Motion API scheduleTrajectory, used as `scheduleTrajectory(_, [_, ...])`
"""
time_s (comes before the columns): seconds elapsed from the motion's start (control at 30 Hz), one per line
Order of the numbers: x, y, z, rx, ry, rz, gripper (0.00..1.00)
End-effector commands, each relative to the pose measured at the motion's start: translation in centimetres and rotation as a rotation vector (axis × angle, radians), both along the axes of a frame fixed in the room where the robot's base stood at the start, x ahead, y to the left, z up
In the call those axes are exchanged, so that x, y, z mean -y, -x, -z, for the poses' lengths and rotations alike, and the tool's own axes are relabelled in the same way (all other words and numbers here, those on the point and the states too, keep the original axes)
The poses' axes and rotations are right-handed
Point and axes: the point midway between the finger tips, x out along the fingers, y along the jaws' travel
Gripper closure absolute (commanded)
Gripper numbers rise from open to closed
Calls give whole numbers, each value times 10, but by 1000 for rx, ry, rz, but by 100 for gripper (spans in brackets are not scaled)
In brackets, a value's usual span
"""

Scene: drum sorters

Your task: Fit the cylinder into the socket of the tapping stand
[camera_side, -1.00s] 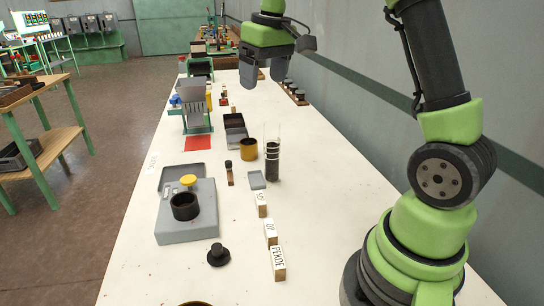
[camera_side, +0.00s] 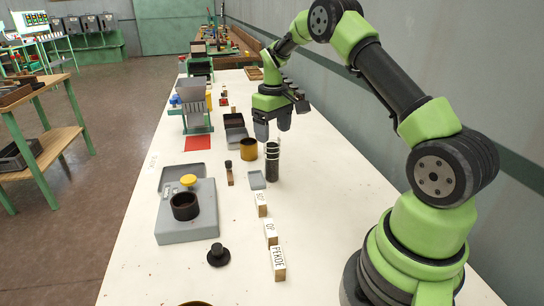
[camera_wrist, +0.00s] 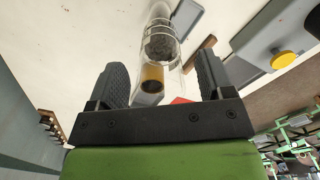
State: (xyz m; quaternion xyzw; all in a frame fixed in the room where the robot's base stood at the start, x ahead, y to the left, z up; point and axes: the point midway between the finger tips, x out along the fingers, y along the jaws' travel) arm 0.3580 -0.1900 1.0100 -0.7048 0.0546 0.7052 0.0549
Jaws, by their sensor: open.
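The cylinder (camera_side: 272,162) is a clear tube with dark grains inside and pale rings near its top. It stands upright on the white table. My gripper (camera_side: 272,132) is open, with its fingers at the tube's upper end in the side view. In the wrist view my gripper (camera_wrist: 162,75) has one finger on each side of the clear tube (camera_wrist: 160,42); I cannot tell if either touches it. The tapping stand (camera_side: 190,225) is a grey box with a yellow button and a dark round socket (camera_side: 185,206) that looks empty. It is at the left of the table.
A yellow-brown cup (camera_side: 249,150) and a small grey tray (camera_side: 257,180) are close to the cylinder. Lettered blocks (camera_side: 278,262) and a black knobbed piece (camera_side: 218,255) lie nearer. A funnel stand (camera_side: 196,115) and red mat (camera_side: 198,143) are farther back. The table right of the cylinder is clear.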

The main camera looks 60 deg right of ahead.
Motion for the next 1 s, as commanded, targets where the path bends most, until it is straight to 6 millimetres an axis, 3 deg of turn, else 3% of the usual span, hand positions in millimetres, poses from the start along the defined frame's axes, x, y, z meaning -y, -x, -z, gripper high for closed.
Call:
scheduleTrajectory(0.2, [0, 0, 26, -1, -2, 0, 26])
scheduleTrajectory(0.43, [0, 0, 27, 2, -1, 0, 26])
scheduleTrajectory(0.77, [0, 0, 26, 2, 0, 0, 99])
scheduleTrajectory(1.0, [0, 0, 26, 2, 0, 0, 100])
